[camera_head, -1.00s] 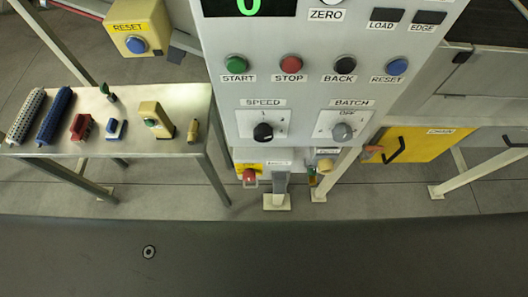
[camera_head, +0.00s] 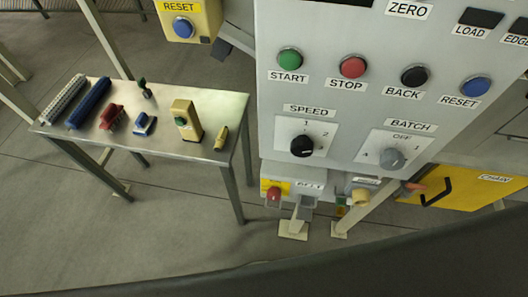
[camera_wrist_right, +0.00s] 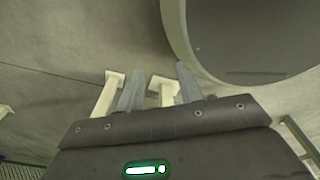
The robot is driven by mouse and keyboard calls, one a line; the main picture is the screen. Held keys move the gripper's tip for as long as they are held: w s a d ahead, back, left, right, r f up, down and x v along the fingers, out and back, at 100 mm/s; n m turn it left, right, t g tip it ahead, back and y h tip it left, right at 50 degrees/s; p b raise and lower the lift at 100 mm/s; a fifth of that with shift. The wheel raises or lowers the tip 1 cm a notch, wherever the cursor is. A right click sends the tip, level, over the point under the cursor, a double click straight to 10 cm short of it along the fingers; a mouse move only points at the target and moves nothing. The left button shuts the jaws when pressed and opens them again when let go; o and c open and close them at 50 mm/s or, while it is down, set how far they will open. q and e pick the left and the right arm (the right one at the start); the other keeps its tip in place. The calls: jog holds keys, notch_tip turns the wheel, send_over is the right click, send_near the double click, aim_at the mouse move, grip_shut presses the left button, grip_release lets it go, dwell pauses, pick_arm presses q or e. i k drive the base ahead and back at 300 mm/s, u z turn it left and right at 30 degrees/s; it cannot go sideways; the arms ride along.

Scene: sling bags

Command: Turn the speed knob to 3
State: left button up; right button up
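The speed knob (camera_head: 302,146) is a round black dial on a white plate, below the SPEED label on the grey control panel (camera_head: 330,105). The numbers 1 and 2 are readable on its plate; the rest of the scale is hidden or too small. A pale mark shows on the knob, but its exact setting is unclear. Neither gripper is in the head view. In the right wrist view, the two grey fingers of my right gripper (camera_wrist_right: 160,80) stand apart with nothing between them. The knob is not in that view. My left gripper is not seen.
A grey batch knob (camera_head: 392,158) is right of the speed knob. Start, stop, back and reset buttons (camera_head: 353,67) line up above. A metal table (camera_head: 165,150) with brushes and small tools stands left. A yellow box with a blue reset button (camera_head: 190,20) is above it.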

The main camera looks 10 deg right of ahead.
aim_at(301, 146)
jog(key=u, duration=0.35)
jog(key=k, duration=1.75)
jog(key=z, duration=1.65)
